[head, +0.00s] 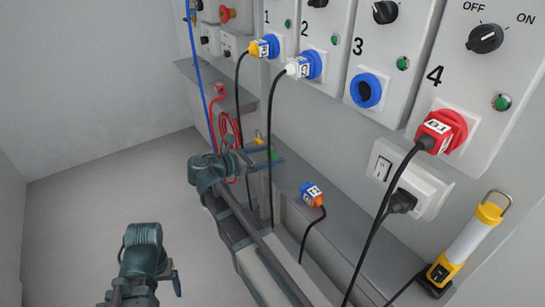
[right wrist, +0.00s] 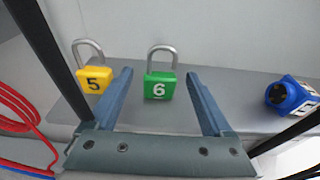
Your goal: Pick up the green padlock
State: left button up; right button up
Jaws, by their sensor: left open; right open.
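The green padlock (right wrist: 159,88), marked 6 with a grey shackle, stands upright on the grey ledge in the right wrist view. It lies between the two blue fingers of my right gripper (right wrist: 160,74), with a gap on each side. In the head view the padlock (head: 274,155) is a small green patch by the fingers of my right gripper (head: 276,154), partly hidden. The right gripper is open and holds nothing. My left gripper (head: 149,264) is open, low at the left over the floor, away from the ledge.
A yellow padlock (right wrist: 92,80) marked 5 stands just left of the green one. A blue connector (right wrist: 287,95) lies to the right; red cable (right wrist: 22,115) is coiled at left. A panel with sockets, hanging cables and a yellow lamp (head: 468,243) stands behind and to the right.

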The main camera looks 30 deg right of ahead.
jog(key=shift+x, duration=0.8)
grip_shut()
jog(key=shift+r, duration=0.1)
jog(key=shift+r+p, duration=0.6)
jog(key=shift+p, duration=0.1)
notch_tip(320, 180, up, 3)
jog(key=p, duration=0.3)
jog(key=shift+s+a+f+b, duration=0.2)
jog(key=shift+s+a, duration=0.15)
jog(key=shift+s, duration=0.15)
jog(key=shift+s+a+f+b, duration=0.15)
jog(key=shift+s+a, duration=0.2)
jog(key=shift+s, duration=0.1)
jog(key=s+a+r+p, duration=0.1)
jog(key=s+a, duration=0.8)
jog(key=s, duration=0.1)
jog(key=shift+s, duration=0.25)
